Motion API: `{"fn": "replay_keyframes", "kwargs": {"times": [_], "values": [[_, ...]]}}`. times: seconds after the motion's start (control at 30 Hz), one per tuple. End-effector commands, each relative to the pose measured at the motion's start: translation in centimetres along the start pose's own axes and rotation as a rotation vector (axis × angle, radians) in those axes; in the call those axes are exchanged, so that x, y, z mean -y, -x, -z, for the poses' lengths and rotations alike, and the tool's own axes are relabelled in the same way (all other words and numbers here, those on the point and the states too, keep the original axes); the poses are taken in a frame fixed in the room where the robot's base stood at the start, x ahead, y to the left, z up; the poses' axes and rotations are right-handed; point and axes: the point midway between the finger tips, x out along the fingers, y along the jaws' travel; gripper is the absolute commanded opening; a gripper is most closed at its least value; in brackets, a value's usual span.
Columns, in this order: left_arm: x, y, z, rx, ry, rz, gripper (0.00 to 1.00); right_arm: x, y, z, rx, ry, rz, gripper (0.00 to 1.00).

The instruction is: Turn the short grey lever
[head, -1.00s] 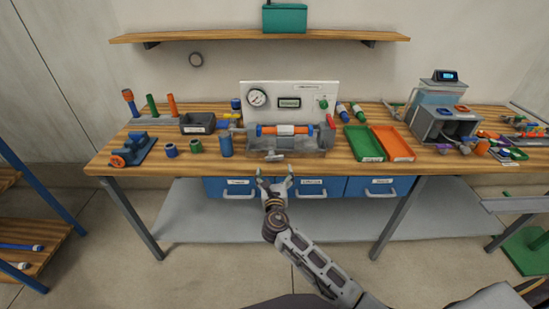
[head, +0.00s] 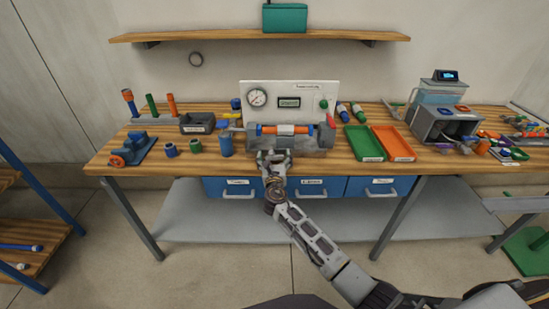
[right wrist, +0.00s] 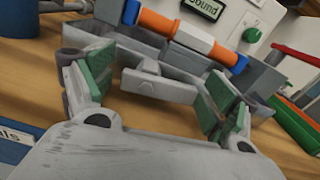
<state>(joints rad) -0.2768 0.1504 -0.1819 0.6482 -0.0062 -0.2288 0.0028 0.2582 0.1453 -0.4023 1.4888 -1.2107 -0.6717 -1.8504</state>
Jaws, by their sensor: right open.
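The short grey lever (right wrist: 160,85) shows in the right wrist view as a plain grey bar at the front of the grey fixture. It lies between the two fingers of my right gripper (right wrist: 155,76), with a gap visible toward each green pad. In the head view my right gripper (head: 273,156) is at the bench's front edge, right before the fixture, and covers most of the lever. It is open and holds nothing. The grey fixture (head: 318,141) carries an orange and blue tube with a white middle (head: 285,129). My left gripper is not in view.
Behind the fixture stands a white panel with a gauge (head: 257,97) and a green knob (head: 323,104). A blue cylinder (head: 225,146) stands to the left. A green tray (head: 364,144) and an orange tray (head: 394,144) lie to the right. Blue drawers (head: 327,187) hang below the bench.

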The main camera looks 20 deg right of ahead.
Motion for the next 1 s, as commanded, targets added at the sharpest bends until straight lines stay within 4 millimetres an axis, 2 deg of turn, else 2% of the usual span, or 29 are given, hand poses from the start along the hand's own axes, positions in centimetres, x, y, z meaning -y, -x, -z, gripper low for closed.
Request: {"fn": "replay_keyframes", "kwargs": {"times": [0.4, 0.77, 1.0], "values": [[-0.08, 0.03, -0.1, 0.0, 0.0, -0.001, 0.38, 0.02, -0.33, 0.04, -0.001, 0.0, 0.0, 0.86], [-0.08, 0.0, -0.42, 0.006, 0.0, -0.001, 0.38, 0.02, -0.32, 0.04, -0.001, 0.001, 0.0, 0.41], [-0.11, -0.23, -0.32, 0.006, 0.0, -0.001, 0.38, 0.02, -0.32, 0.14, 0.0, -0.041, 0.0, 0.41]]}}
